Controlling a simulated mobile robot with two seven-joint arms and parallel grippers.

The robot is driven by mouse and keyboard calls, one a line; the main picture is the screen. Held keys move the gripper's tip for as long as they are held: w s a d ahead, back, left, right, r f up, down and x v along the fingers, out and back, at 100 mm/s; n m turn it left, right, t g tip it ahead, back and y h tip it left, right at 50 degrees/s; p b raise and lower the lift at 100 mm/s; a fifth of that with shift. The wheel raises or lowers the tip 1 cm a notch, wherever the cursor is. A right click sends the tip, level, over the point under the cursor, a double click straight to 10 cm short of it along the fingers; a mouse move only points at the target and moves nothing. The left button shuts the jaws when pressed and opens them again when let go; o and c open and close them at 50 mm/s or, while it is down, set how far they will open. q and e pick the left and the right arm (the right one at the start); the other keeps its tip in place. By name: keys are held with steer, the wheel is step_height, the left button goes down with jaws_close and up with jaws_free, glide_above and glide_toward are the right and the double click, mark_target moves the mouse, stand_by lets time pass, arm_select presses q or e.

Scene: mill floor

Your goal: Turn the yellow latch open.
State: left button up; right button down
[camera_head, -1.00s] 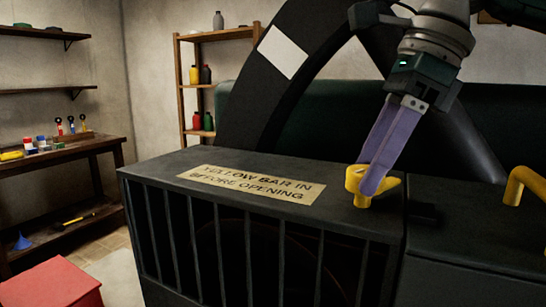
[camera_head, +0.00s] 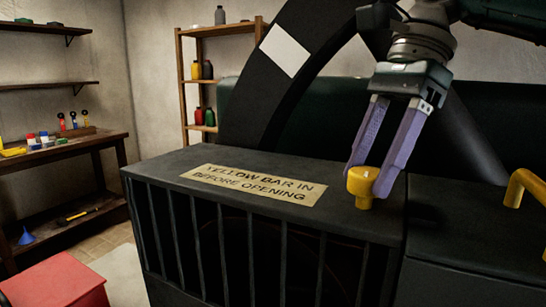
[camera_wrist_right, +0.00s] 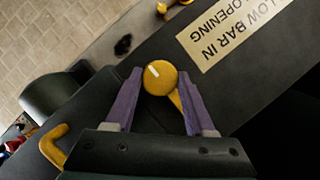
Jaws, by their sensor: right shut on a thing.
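The yellow latch (camera_head: 360,187) stands on top of the dark barred housing (camera_head: 160,164), near its right end. It has a round head with a white mark on top, seen in the right wrist view (camera_wrist_right: 163,80). Its short arm points toward the palm in that view, so away from me. My right gripper (camera_head: 367,184) comes down from above with one purple finger on each side of the latch and is shut on it. The far part of the latch arm is hidden in the head view. My left gripper is not in view.
A label (camera_head: 255,184) on the housing reads "YELLOW BAR IN BEFORE OPENING". A yellow bent handle (camera_head: 520,184) stands to the right. A large dark wheel (camera_head: 262,100) rises behind. A red box (camera_head: 55,285), a workbench (camera_head: 70,150) and shelves (camera_head: 222,30) are at the left.

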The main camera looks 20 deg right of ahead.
steer(key=shift+c, duration=1.3)
jaws_free()
steer(key=v, duration=1)
steer(key=shift+a, duration=0.1)
